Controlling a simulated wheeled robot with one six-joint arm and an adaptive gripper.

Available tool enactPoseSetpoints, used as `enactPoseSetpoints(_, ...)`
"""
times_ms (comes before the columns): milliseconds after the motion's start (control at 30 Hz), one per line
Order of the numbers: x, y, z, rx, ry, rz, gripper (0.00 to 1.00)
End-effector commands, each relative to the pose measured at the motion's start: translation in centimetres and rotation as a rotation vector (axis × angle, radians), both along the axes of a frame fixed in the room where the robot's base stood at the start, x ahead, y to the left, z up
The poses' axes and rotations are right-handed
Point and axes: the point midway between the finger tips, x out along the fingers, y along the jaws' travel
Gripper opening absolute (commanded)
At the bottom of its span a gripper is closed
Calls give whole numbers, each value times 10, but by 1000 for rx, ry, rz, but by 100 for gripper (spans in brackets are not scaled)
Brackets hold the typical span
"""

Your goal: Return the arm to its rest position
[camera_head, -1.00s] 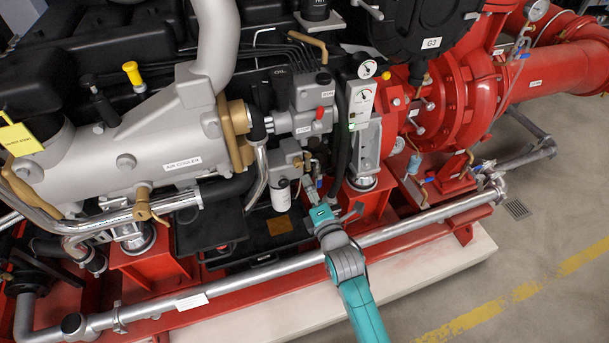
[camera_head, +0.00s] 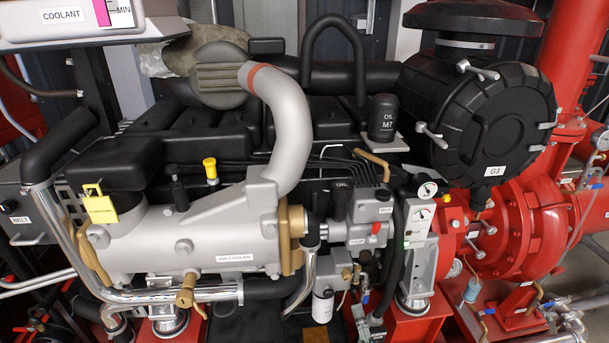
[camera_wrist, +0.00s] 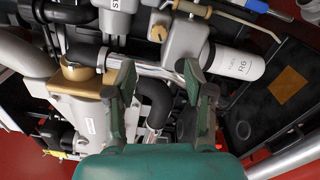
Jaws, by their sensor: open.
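My gripper (camera_wrist: 158,80) shows in the wrist view with its two green-grey fingers spread apart and nothing held between them. Behind the fingers are a chrome pipe (camera_wrist: 140,68) and a bent black hose (camera_wrist: 157,100) of the engine. The distance from the fingertips to these parts is hard to judge. In the head view I cannot clearly make out my arm or gripper.
A white filter marked R6 (camera_wrist: 238,62) lies right of the fingers; the grey air cooler (camera_wrist: 90,125) is to the left. In the head view, the air cooler (camera_head: 215,240), gauge panel (camera_head: 418,222) and red pump (camera_head: 525,235) fill the front.

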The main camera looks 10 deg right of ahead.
Motion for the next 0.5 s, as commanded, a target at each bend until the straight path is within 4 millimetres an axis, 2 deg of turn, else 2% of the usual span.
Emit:
enactPoseSetpoints(67,-11,0,-6,32,9,-1,53)
enactPoseSetpoints(167,-37,0,-17,122,25,-2,53)
enactPoseSetpoints(300,-89,0,-33,316,55,-10,53)
enactPoseSetpoints(500,-164,0,-44,607,94,-32,53)
